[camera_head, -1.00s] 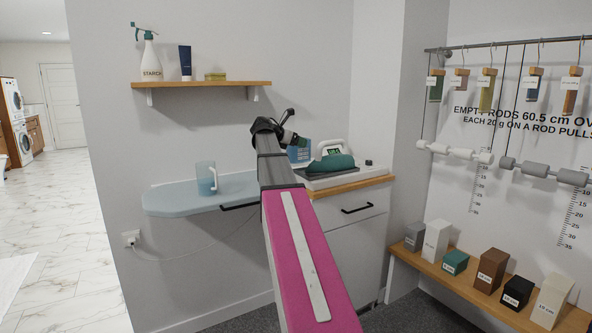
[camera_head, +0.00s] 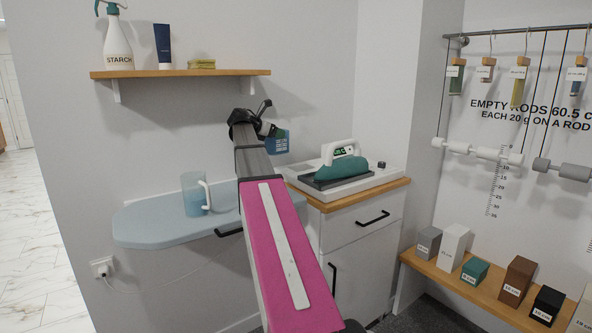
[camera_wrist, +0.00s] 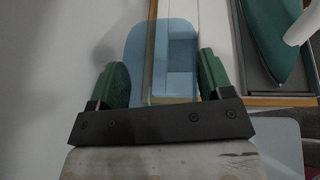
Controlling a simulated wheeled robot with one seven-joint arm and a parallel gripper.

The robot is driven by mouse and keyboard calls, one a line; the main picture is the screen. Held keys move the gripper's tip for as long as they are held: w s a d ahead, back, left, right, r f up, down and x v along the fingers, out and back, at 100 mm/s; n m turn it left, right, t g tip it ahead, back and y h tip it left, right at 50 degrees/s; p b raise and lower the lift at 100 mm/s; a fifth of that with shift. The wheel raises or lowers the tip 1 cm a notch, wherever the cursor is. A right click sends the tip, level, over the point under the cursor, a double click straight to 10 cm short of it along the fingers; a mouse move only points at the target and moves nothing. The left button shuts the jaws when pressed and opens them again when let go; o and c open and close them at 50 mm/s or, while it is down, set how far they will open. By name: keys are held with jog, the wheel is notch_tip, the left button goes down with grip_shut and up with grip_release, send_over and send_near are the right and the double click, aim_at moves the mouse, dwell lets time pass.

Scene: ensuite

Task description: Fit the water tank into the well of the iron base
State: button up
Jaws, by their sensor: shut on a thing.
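The water tank (camera_wrist: 172,50) is a see-through blue piece with a flat, wide outline. My gripper (camera_wrist: 163,78) is shut on it, with one green finger at each side. The tank also shows in the head view (camera_head: 277,142), held in the air left of the iron and above the counter's left end. The iron base (camera_head: 372,181) is a white station on the wooden-topped cabinet. The teal and white iron (camera_head: 343,163) rests on its dark plate. In the wrist view, the white base (camera_wrist: 215,25) shows beyond the tank. I cannot make out the well clearly.
A pale blue board (camera_head: 150,226) with a clear jug (camera_head: 194,194) lies left of my arm. A shelf (camera_head: 180,73) with a starch bottle hangs above. A dark knob (camera_head: 381,165) stands at the base's back right. A block bench (camera_head: 465,287) is at right.

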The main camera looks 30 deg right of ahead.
aim_at(281, 149)
jog(key=shift+s+d+f, duration=0.2)
jog(key=shift+d+f, duration=1.6)
jog(key=shift+d, duration=0.1)
jog(key=shift+s+d+f, duration=0.2)
jog(key=shift+d+f, duration=1.65)
jog(key=shift+d, duration=0.05)
jog(key=shift+s+d+f, duration=0.2)
jog(key=shift+d+f, duration=1.6)
jog(key=shift+d, duration=0.1)
jog(key=shift+f, duration=0.1)
jog(key=o, duration=1.4)
jog(key=shift+a+r, duration=0.1)
jog(key=shift+r, duration=0.1)
jog(key=v, duration=1.1)
jog(key=shift+s+a+r, duration=0.1)
jog(key=shift+a+r, duration=0.05)
jog(key=shift+a, duration=0.25)
